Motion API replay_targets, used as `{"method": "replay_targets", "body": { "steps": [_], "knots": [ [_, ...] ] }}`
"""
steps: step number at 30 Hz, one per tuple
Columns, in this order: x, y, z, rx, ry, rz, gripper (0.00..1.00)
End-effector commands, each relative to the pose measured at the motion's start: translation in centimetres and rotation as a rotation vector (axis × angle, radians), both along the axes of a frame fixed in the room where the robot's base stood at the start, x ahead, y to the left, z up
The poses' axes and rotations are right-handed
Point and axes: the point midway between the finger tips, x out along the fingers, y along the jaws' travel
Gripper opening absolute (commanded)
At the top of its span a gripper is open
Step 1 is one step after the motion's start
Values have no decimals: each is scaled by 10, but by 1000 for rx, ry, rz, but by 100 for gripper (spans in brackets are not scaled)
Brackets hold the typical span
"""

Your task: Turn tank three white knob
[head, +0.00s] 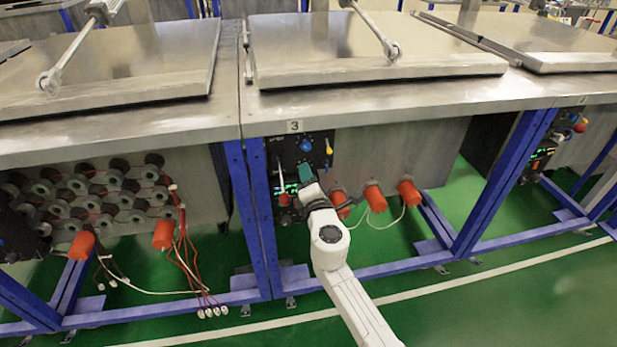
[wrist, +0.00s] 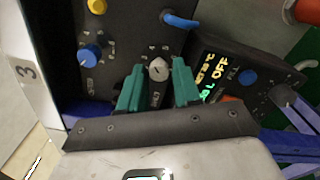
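The tank three control panel (head: 318,140) is black and sits under the "3" label (head: 294,126) in the head view; the label also shows in the wrist view (wrist: 26,72). My gripper (wrist: 158,80) has two green fingers, one on each side of the white knob, with a visible gap on both sides. It is open and holds nothing. In the head view my gripper (head: 305,173) is in front of the panel and the white knob is hidden behind it.
A blue knob (wrist: 89,55), a yellow knob (wrist: 97,6) and a blue handle (wrist: 182,20) are nearby. A lit display reading "OFF" (wrist: 212,75) and a blue button (wrist: 247,77) lie to the right.

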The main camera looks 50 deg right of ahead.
Motion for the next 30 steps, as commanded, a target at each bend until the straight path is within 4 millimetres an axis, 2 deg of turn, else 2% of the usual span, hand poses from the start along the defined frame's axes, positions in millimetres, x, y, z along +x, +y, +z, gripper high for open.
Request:
{"method": "replay_targets", "body": {
  "steps": [1,4,14,17,30],
  "knots": [
    [0,0,0,0,0,0,38],
    [0,0,0,-1,-1,0,47],
    [-3,3,0,-1,0,1,48],
    [-12,9,0,0,0,2,48],
    [-76,52,-1,0,1,2,48]
  ]
}}
